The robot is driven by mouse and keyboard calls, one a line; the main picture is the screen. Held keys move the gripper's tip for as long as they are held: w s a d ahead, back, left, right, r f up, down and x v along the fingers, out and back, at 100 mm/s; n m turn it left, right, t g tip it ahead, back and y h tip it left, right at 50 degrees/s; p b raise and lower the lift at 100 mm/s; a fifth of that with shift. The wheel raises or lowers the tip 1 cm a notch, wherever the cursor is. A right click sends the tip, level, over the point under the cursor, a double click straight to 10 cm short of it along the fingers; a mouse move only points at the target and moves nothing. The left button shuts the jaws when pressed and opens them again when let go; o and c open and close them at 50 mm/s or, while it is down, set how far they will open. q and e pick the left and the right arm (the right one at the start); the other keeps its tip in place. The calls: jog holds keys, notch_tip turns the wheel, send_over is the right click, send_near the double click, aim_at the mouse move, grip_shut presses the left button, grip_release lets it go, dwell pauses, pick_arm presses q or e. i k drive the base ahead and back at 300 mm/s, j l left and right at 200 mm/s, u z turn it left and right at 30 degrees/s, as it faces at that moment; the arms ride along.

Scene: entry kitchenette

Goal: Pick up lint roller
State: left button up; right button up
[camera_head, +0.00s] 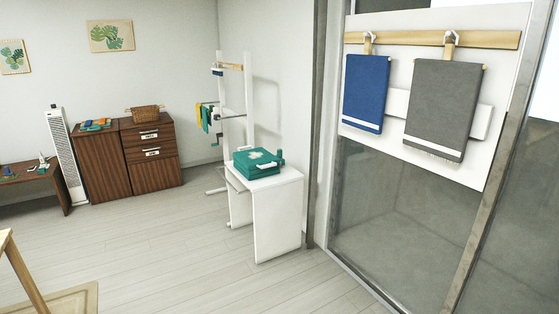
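I cannot make out a lint roller with certainty. A teal case with a pale cross (257,162) lies on a small white table (277,196) near the middle. A small white piece shows at the case's front and a dark teal piece at its right side; both are too small to tell apart from the case. Small white and teal items (43,163) stand on a low brown table (30,180) at the far left, also too small to name. Neither of my grippers is in view.
Brown cabinets (150,157) with a basket (145,113) stand at the back left beside a white tower heater (66,155). A white rack with cloths (222,110) stands behind the white table. Glass panels and hanging towels (366,92) fill the right. The middle floor (180,240) is clear.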

aim_at(278, 155)
jog(key=i+j+z, duration=0.1)
jog(key=i, duration=0.35)
jog(key=i+j+z, duration=0.15)
jog(key=i, duration=0.35)
jog(key=i+j+z, duration=0.1)
jog(key=i, duration=0.35)
jog(key=i+j+z, duration=0.15)
jog(key=i, duration=0.3)
jog(key=j, duration=0.1)
